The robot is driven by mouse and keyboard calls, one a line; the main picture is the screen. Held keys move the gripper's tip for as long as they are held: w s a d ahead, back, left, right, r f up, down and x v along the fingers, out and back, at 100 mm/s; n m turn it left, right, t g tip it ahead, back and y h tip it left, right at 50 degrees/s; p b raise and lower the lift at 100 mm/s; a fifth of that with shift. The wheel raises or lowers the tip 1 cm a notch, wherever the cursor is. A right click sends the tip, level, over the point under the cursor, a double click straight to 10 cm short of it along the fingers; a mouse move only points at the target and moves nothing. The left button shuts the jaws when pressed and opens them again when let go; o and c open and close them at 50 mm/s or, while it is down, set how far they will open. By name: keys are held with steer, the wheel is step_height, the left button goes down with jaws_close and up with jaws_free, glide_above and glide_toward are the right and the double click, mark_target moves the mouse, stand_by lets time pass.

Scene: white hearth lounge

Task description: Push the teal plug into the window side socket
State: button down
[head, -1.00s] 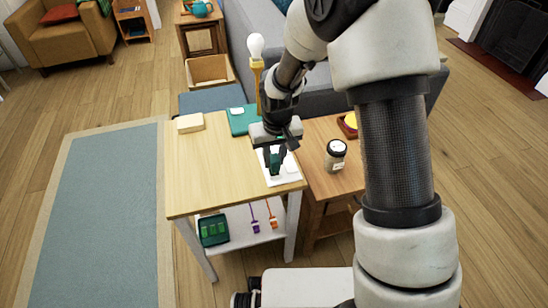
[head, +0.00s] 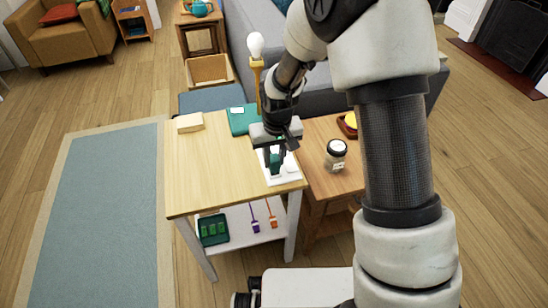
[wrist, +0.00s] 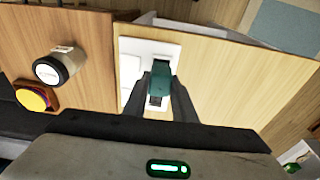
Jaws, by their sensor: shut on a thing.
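The teal plug (wrist: 159,82) is held between the fingers of my gripper (wrist: 160,100) in the wrist view. My gripper (head: 275,160) is shut on it in the head view, above the white socket plate (head: 285,178) on the right side of the light wood table. The socket plate also shows in the wrist view (wrist: 130,47), with the plug in front of one part of it. The plug covers what is under it, so I cannot tell whether it touches or enters a socket.
A brown side table stands close on the right, with a lidded jar (head: 336,155). A teal book (head: 241,121) and a cream block (head: 190,122) lie toward the table's back. The tabletop's left is clear.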

mark_target(274, 158)
steer(key=shift+f+b, duration=0.5)
steer(key=shift+f, duration=0.2)
steer(key=c, duration=1.4)
jaws_free()
steer(key=shift+r, duration=0.15)
steer(key=shift+s+d+r+p, duration=0.1)
steer(key=shift+s+r+p, duration=0.05)
steer(key=shift+r+p, duration=0.8)
steer(key=shift+s+r+p, duration=0.2)
steer(key=shift+r+p, duration=0.45)
steer(key=shift+r, duration=0.6)
steer(key=shift+s+d+r+p, duration=0.1)
steer(key=shift+s+r+p, duration=0.05)
steer(key=shift+r+p, duration=0.8)
steer(key=shift+r, duration=0.1)
